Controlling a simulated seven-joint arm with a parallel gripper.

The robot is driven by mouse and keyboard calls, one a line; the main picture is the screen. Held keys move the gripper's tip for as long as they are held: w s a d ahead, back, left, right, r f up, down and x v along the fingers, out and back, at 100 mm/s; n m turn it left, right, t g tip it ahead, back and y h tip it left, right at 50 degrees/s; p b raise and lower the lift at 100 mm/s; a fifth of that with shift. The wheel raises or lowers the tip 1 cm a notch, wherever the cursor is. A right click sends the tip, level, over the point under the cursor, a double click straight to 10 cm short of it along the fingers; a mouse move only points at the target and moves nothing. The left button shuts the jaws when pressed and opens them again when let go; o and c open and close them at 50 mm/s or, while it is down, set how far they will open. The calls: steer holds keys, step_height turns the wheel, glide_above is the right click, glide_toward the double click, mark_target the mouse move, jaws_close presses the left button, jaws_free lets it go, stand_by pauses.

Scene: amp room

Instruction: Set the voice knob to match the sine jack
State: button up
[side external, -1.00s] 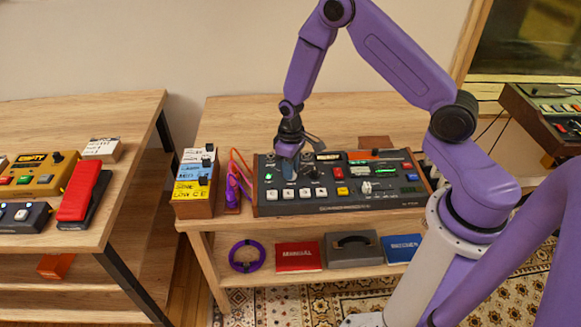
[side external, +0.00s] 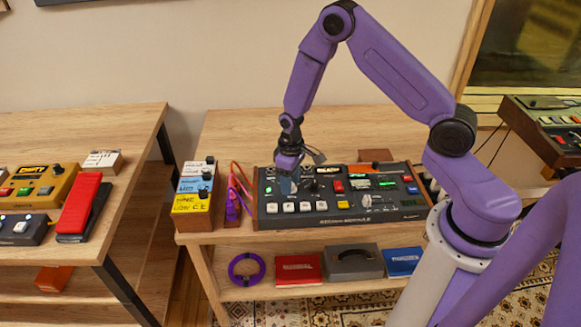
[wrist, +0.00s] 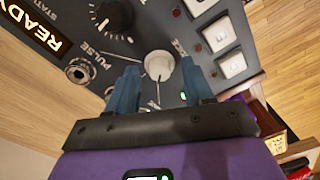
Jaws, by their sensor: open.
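The white voice knob (wrist: 160,66) is on the dark control panel (wrist: 70,20), beside a partly hidden label ending in "ICE". My gripper (wrist: 160,72) is open, with one blue finger on each side of the knob; I cannot tell whether they touch it. A metal jack (wrist: 80,71) sits by the word PULSE, left of the knob, and another jack shows partly below it. I cannot read a sine label. In the side view, my gripper (side external: 287,189) points down at the left part of the panel (side external: 345,222) and hides the knob.
In the side view, a labelled box (side external: 193,203) and a purple item with a red cable (side external: 232,207) stand left of the panel. The table behind it is mostly clear.

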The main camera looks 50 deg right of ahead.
step_height(320, 180, up, 17)
steer(key=shift+d, duration=0.2)
stand_by(0.4)
steer(key=shift+r, duration=0.1)
steer(key=s+a+r+n, duration=0.2)
steer(key=s+a+r, duration=0.15)
steer(key=s, duration=0.35)
steer(key=s+a+r+n, duration=0.2)
steer(key=s+a+n, duration=0.15)
steer(key=s, duration=0.35)
steer(key=s+d+r+n, duration=0.1)
steer(key=s+n, duration=0.2)
steer(key=s, duration=1.2)
steer(key=shift+r, duration=0.3)
